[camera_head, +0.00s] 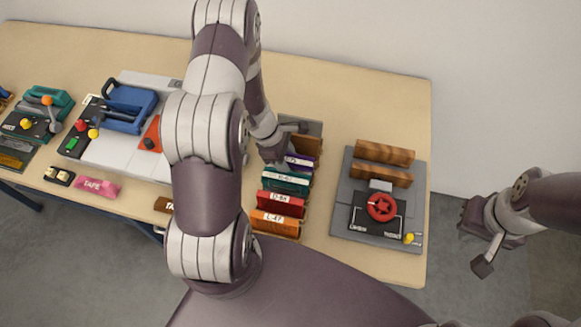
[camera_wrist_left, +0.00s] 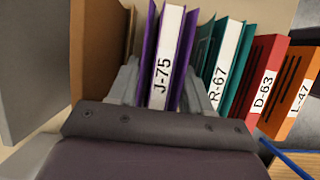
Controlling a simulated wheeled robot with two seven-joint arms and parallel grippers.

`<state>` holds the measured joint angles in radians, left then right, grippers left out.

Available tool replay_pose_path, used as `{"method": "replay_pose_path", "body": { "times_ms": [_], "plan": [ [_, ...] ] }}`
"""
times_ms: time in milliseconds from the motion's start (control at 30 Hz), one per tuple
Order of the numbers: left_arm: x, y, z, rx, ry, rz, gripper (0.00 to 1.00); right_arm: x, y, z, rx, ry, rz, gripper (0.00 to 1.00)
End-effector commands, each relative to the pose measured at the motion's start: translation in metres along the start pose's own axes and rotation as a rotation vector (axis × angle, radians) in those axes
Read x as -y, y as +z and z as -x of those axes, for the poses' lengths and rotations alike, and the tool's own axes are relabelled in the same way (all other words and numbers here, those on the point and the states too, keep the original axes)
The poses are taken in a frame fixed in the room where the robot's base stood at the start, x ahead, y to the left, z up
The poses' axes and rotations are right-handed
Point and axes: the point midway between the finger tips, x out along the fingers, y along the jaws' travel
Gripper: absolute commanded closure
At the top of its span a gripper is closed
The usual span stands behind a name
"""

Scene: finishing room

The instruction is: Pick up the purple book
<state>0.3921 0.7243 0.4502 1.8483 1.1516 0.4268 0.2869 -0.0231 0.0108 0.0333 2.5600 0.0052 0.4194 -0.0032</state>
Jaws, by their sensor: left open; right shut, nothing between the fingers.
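The purple book (camera_wrist_left: 174,50) stands upright with its white J-75 label facing the left wrist camera. It also shows in the head view (camera_head: 299,164), partly hidden by my left gripper. My left gripper (camera_wrist_left: 162,88) is open, with one finger on each side of the purple book. I cannot tell whether the fingers touch it. In the head view my left gripper (camera_head: 283,143) is at the far end of the book row. My right gripper (camera_head: 474,248) is shut and empty, off the table's right side.
A teal book (camera_wrist_left: 233,62) labelled R-67 stands close beside the purple one, then a red book (camera_wrist_left: 265,72) and an orange book (camera_wrist_left: 297,85). A brown wooden end (camera_wrist_left: 98,45) is on the other side. A grey fixture with a red wheel (camera_head: 382,206) stands right of the row.

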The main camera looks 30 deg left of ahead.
Motion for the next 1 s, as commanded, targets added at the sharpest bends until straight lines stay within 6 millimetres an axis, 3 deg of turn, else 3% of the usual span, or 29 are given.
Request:
{"method": "replay_pose_path", "body": {
  "times_ms": [33, 167, 433, 567, 800, 1000],
  "plan": [
    [0.000, 0.000, 0.000, 0.000, 0.000, 0.000, 0.58, 0.000, 0.000, 0.000, 0.000, 0.000, 0.000, 1.00],
    [0.000, 0.000, 0.000, 0.000, 0.000, 0.000, 1.00, 0.000, 0.000, 0.000, 0.000, 0.000, 0.000, 1.00],
    [0.000, 0.000, 0.001, 0.000, 0.000, -0.001, 1.00, 0.000, 0.000, 0.001, 0.000, 0.000, 0.000, 1.00],
    [-0.001, 0.006, 0.014, 0.000, 0.004, -0.002, 1.00, 0.000, -0.001, 0.007, -0.001, 0.000, 0.000, 1.00],
    [-0.001, 0.029, 0.071, 0.000, 0.004, -0.004, 1.00, 0.000, -0.001, 0.010, 0.000, 0.000, 0.000, 1.00],
    [-0.001, 0.040, 0.096, -0.001, 0.002, -0.002, 1.00, 0.000, -0.001, 0.011, 0.000, 0.000, 0.000, 1.00]
  ]
}}
